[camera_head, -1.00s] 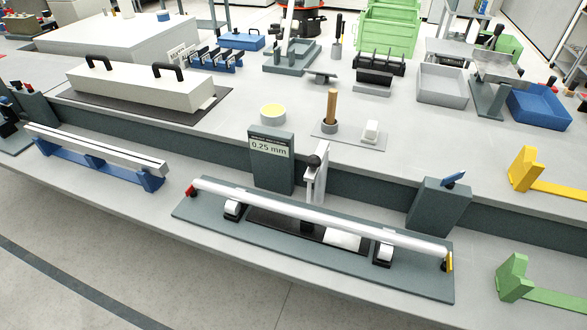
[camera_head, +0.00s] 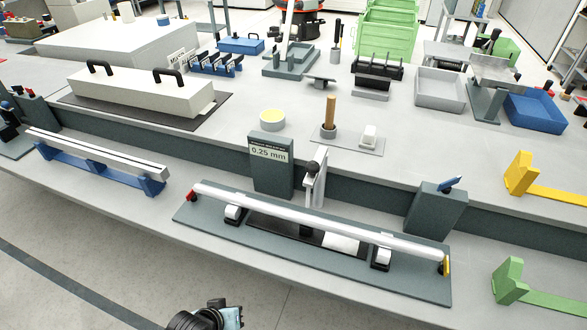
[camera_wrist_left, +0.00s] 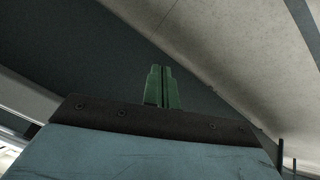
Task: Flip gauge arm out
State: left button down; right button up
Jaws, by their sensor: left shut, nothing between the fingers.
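A dark gauge block (camera_head: 271,178) with a display reading 0.25 mm stands behind the fixture. Beside it on its right is a pale upright arm (camera_head: 319,178) with a black knob, which looks like the gauge arm; it is just behind the silver bar (camera_head: 320,223). The bar lies across two white-and-black supports on a dark base plate (camera_head: 400,284). My left gripper (camera_wrist_left: 162,72) has green fingers, shut together and empty, in the left wrist view. Part of my arm shows at the bottom edge of the head view, well in front of the fixture. My right gripper is not in view.
A blue rail stand (camera_head: 100,172) is left of the fixture. A dark block with a blue lever (camera_head: 436,208) stands behind its right end. Green (camera_head: 513,280) and yellow (camera_head: 522,172) brackets are at the right. The bench front edge runs below the fixture.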

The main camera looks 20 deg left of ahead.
aim_at(316, 172)
pick_arm(q)
jog(key=w+d+r+n+t+h, duration=0.1)
jog(key=w+r+n+t, duration=0.1)
jog(key=r, duration=1)
jog(key=w+d+r+n+t+h, duration=0.1)
jog(key=w+r+n+t+h, duration=0.1)
jog(key=r, duration=1)
jog(key=w+d+r+n+t+h, duration=0.1)
jog(key=w+r+n+t, duration=0.3)
jog(key=r, duration=0.8)
jog(key=shift+w+t+p, duration=0.3)
jog(key=shift+w+p, duration=0.15)
jog(key=shift+w, duration=0.35)
jog(key=shift+w, duration=0.15)
jog(key=w+d+f, duration=0.2)
jog(key=w+d, duration=0.5)
jog(key=w, duration=0.3)
jog(key=shift+w+f, duration=0.15)
jog(key=shift+w, duration=0.25)
